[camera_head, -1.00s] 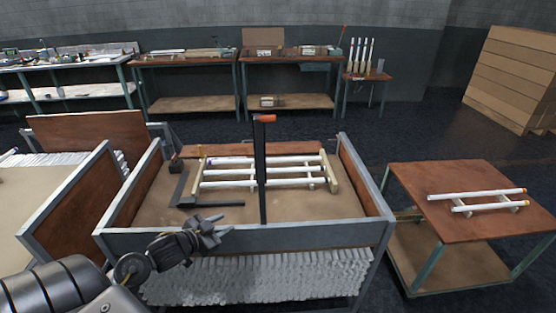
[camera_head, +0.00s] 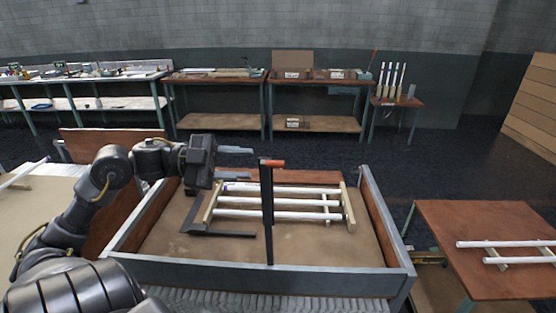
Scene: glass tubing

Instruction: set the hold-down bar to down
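The hold-down bar (camera_head: 267,215) is a black bar standing upright in the open crate, with an orange grip (camera_head: 272,163) at its top. A black angled frame piece (camera_head: 218,235) lies low to its left. White glass tubes (camera_head: 280,203) rest on a pale wooden rack (camera_head: 349,207) behind the bar. My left gripper (camera_head: 240,164) reaches in from the left above the crate, its two fingers spread and pointing right. It appears empty, with its tips just left of the orange grip; the exact depth gap is hard to tell. My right gripper is not in view.
The crate has grey-edged walls (camera_head: 265,275) around it. A wooden side table (camera_head: 480,225) with more tubes stands at right. Another crate with a tube is at far left. Workbenches (camera_head: 220,80) line the back wall.

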